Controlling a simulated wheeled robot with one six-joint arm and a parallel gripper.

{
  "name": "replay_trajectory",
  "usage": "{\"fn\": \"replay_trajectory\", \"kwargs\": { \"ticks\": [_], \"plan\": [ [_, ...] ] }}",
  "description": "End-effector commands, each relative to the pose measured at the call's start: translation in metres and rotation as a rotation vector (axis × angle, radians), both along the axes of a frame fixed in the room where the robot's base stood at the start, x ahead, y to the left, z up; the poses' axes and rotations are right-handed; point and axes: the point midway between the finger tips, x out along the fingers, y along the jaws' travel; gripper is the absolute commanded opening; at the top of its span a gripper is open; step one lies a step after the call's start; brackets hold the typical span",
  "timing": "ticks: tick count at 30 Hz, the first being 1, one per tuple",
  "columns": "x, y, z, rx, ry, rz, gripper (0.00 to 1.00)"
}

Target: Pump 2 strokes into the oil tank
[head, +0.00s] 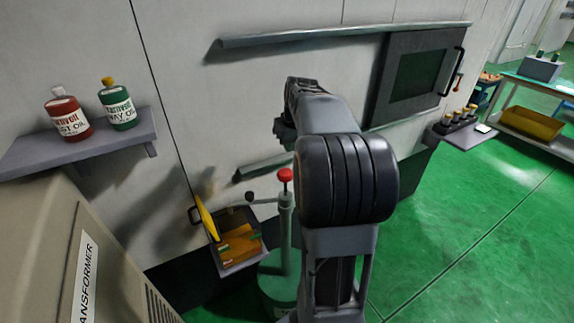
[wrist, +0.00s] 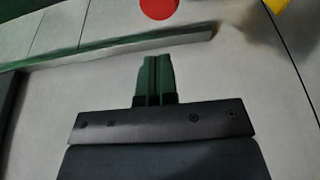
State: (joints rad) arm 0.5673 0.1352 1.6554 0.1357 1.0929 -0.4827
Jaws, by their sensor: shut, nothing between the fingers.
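A green pump post (head: 286,235) with a red knob (head: 285,174) on top stands left of my arm in the head view. A side rod with a dark ball (head: 250,197) sticks out near its top. The post rises from a round green base (head: 275,285), which may be the oil tank, partly hidden behind my arm. The red knob also shows at the top edge of the wrist view (wrist: 158,8), apart from the fingers. My gripper (wrist: 154,60) is shut and empty. In the head view its fingers are hard to make out behind my arm.
A wall shelf (head: 30,157) holds a red bottle (head: 67,115) and a green bottle (head: 118,105). A rail (head: 340,36) runs along the wall. Green floor (head: 470,220) is clear at right.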

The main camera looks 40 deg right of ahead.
Motion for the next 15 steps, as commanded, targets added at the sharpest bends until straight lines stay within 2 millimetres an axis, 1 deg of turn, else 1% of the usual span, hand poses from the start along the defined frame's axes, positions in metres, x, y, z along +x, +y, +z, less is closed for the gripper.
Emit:
{"fn": "replay_trajectory", "kwargs": {
  "ticks": [1,6,9,15],
  "plan": [
    [0.002,0.0,-0.009,0.002,0.004,0.001,0.0],
    [0.012,-0.001,-0.04,0.004,0.005,0.001,0.0],
    [0.016,-0.001,-0.055,0.002,0.003,0.001,0.0],
    [0.015,-0.002,-0.078,0.001,0.002,0.001,0.0]
  ]
}}
